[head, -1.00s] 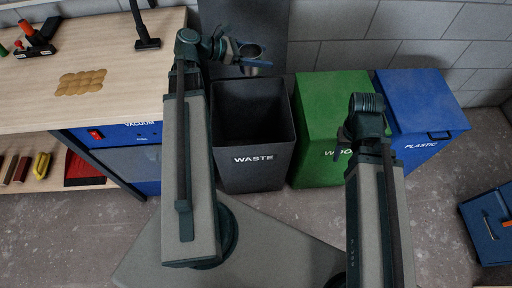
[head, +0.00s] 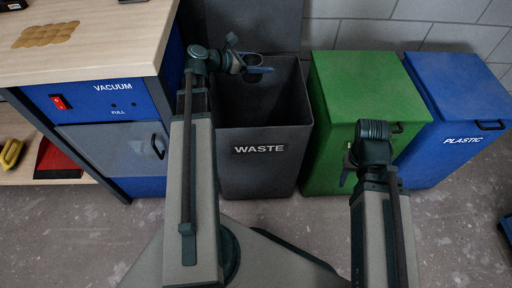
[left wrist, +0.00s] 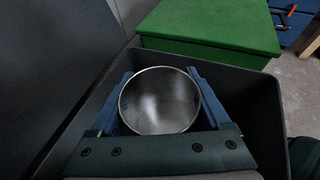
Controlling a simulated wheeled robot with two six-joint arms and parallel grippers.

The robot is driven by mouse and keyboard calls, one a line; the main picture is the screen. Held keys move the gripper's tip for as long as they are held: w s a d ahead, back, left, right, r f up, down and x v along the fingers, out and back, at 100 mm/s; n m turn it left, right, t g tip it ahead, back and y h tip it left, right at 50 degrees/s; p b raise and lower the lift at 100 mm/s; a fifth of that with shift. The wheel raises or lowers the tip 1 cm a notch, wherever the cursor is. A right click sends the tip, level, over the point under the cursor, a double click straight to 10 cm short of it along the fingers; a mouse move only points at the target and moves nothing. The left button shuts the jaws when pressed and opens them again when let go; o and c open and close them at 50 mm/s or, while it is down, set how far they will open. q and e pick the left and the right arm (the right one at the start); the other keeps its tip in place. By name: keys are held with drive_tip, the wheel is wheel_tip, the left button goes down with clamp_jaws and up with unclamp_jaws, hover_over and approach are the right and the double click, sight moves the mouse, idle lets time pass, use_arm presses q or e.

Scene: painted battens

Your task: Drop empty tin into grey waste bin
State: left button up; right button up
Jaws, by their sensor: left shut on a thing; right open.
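The empty tin (left wrist: 160,100) is round and metallic, seen end-on in the left wrist view. My left gripper (left wrist: 162,98) is shut on it, one blue finger on each side. In the head view the left gripper (head: 254,68) and the small tin (head: 252,60) are over the back part of the grey waste bin (head: 259,149). The bin's lid is up and its inside is dark. In the left wrist view the bin's rim (left wrist: 215,62) surrounds the tin. My right gripper (head: 346,172) is open, in front of the green bin.
A closed green bin (head: 345,90) stands right of the waste bin, with a closed blue PLASTIC bin (head: 455,90) beyond it. A workbench (head: 90,50) with a blue VACUUM unit (head: 105,98) is at left. Floor shows in front.

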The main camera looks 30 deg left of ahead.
use_arm(q)
drive_tip(key=shift+f, duration=0.4)
wheel_tip(320, 180, down, 6)
drive_tip(key=b, duration=0.6)
drive_tip(key=shift+r, duration=0.1)
drive_tip(key=o, duration=1.2)
drive_tip(key=shift+w+r, duration=0.1)
drive_tip(key=shift+r, duration=0.05)
